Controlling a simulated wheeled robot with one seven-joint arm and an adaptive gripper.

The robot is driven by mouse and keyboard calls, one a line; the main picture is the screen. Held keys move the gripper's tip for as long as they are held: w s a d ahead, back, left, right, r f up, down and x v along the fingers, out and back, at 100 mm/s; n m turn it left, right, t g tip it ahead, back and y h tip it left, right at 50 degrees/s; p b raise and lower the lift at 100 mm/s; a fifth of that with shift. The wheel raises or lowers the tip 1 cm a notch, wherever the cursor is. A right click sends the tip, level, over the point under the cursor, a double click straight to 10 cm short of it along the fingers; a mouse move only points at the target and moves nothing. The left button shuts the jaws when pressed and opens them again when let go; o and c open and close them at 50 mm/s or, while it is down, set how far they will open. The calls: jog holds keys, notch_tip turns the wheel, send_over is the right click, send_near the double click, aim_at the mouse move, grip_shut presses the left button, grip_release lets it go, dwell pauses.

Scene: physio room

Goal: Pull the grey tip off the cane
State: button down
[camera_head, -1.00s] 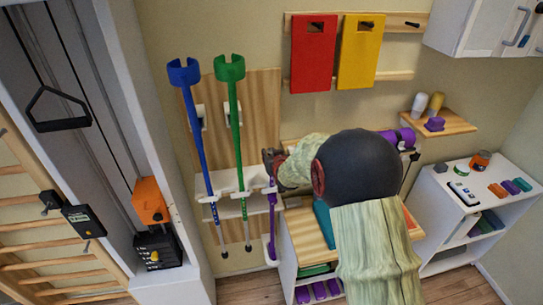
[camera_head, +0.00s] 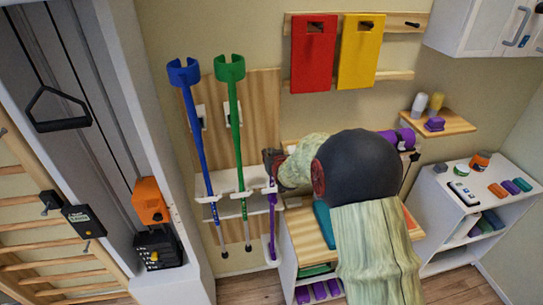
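A purple cane (camera_head: 272,222) stands almost upright at the right end of the white rack, right of the blue crutch (camera_head: 197,135) and the green crutch (camera_head: 235,135). Its lower end is close to a narrow white upright piece, and I cannot make out a grey tip there. The two crutches have dark grey ends at the bottom. My gripper (camera_head: 272,161) is at the upper end of the purple cane, seen from the side and small. Whether its fingers are open or closed on the cane does not show. My arm hides what lies behind it.
The white rack (camera_head: 236,208) holds the crutches on a wooden board. A low cabinet (camera_head: 306,240) stands to the right, partly under my arm. Red (camera_head: 313,55) and yellow (camera_head: 361,52) boards hang above. A white shelf unit (camera_head: 440,215) is at the far right.

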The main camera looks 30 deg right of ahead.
aim_at(271, 150)
jog(key=shift+r, duration=0.25)
jog(key=shift+w+r+p, duration=0.1)
jog(key=shift+r+p, duration=0.3)
jog(key=shift+r, duration=0.75)
jog(key=shift+r+p, duration=0.3)
jog(key=shift+r, duration=0.55)
jog(key=shift+r, duration=0.35)
jog(key=shift+r, duration=0.2)
jog(key=shift+r+p, duration=0.3)
jog(key=shift+r, duration=0.5)
jog(key=shift+f, duration=0.1)
